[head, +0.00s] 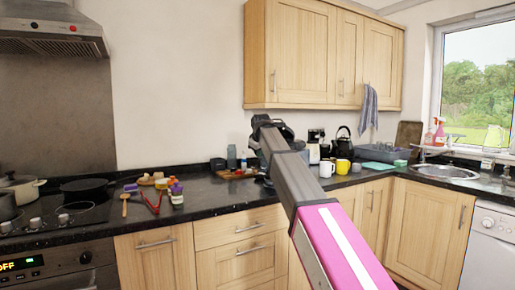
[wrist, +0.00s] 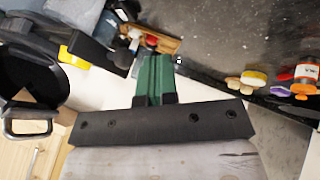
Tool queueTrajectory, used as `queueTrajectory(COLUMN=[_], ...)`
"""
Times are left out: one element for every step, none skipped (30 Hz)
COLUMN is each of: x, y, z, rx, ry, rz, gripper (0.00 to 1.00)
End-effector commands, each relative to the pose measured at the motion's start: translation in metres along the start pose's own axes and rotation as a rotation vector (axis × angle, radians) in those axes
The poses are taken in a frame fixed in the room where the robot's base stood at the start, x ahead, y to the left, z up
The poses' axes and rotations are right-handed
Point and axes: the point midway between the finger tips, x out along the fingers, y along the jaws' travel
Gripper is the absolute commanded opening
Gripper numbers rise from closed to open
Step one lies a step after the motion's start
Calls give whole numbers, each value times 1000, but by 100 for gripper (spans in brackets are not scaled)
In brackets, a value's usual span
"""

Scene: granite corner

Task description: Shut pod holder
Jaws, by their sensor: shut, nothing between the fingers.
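My gripper (head: 265,125) is at the end of my raised arm, over the back of the counter in the head view. In the wrist view its green fingers (wrist: 155,68) are together with nothing between them. A large black rounded object (wrist: 30,55) is at the upper left of the wrist view, left of the fingers and apart from them in the picture. It may be part of the coffee machine, but I cannot tell. I cannot clearly make out the pod holder in either view. My arm hides part of the counter in the head view.
On the counter (head: 225,192) stand a black kettle (head: 343,143), a yellow mug (head: 342,167) and a white mug (head: 326,169). A wooden wall cabinet (head: 300,55) hangs above. Several small items lie left, near the hob. A sink (head: 445,172) is at the right.

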Motion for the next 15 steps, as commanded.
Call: queueTrajectory(x=[4, 5, 7, 8, 9, 10, 11, 11, 12, 12, 12, 12, 12, 12, 12], y=[9, 12, 15, 17, 20, 22, 23, 24, 25, 25, 25, 26, 26, 25, 25], z=[-2, -2, -2, -2, -1, -1, -1, -1, -1, -1, 0, 0, 0, 0, 0], rx=[2, 2, 2, 1, 1, 1, 1, 0, 0, 0, 0, 0, 0, 0, 0], ry=[0, 0, 1, 1, 1, 1, 1, 1, 1, 1, 1, 1, 1, 1, 1], rz=[0, 0, 0, 0, 0, 0, 0, 0, 0, 0, 0, 0, 0, 0, 0], gripper=[0, 0, 0, 0, 0, 0, 0, 0, 0, 0, 0, 0, 0, 0, 0])
